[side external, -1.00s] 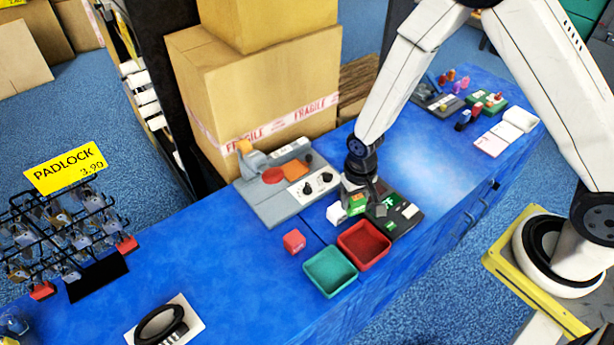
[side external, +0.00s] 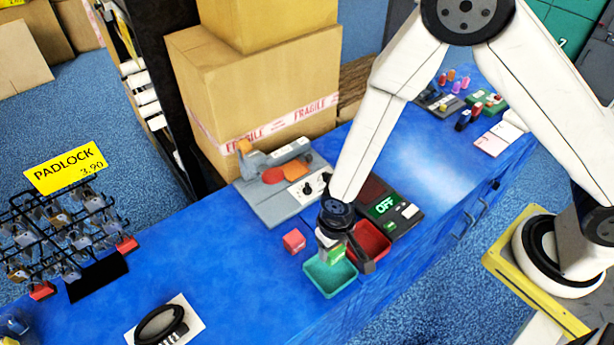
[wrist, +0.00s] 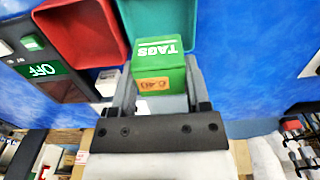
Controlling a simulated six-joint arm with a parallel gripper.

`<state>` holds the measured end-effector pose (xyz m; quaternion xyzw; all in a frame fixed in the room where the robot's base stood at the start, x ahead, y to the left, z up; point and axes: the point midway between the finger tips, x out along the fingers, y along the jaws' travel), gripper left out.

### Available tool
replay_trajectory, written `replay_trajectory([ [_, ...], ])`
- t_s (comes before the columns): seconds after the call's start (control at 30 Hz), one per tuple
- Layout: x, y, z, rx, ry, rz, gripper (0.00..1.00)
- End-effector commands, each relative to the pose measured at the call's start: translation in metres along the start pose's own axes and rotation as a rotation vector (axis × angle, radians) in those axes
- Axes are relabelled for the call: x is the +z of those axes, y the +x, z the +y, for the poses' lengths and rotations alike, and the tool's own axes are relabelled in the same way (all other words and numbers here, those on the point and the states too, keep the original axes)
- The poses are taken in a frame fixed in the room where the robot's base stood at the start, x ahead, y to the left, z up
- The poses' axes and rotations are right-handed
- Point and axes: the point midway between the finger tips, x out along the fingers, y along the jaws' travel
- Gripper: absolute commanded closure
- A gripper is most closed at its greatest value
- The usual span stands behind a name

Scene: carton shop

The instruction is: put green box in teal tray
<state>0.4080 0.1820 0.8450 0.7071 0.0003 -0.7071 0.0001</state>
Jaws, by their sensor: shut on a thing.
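The green box (wrist: 165,52), marked "TAGS" on top with an orange label on its side, is held between both fingers of my gripper (wrist: 160,75) in the wrist view. In the side view my gripper (side external: 347,262) points down with the green box (side external: 335,254) over the teal tray. The teal tray (side external: 322,291) is a square open tray on the blue counter, and it also shows behind the box in the wrist view (wrist: 192,25). The box overlaps the tray in the picture; its exact height above the floor is hard to tell.
A red tray (side external: 382,251) stands right beside the teal one. A small red box (side external: 294,241) lies to the left. A black device (side external: 408,222) reading "OFF" is behind the red tray. A white block (wrist: 108,83) shows near the gripper.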

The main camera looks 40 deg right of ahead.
Motion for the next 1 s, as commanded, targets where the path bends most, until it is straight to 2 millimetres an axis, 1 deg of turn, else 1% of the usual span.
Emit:
replay_trajectory([
  [0.4, 0.0, 0.037, 0.001, 0.001, 0.001, -0.002, 1.0],
  [0.5, -0.001, 0.041, 0.0, 0.0, 0.001, 0.0, 1.0],
  [0.77, 0.0, 0.044, 0.0, 0.0, 0.001, 0.0, 1.0],
  [0.87, 0.0, 0.049, 0.001, 0.0, 0.001, -0.001, 1.0],
  [1.0, 0.0, 0.062, 0.0, 0.0, 0.001, -0.002, 1.0],
])
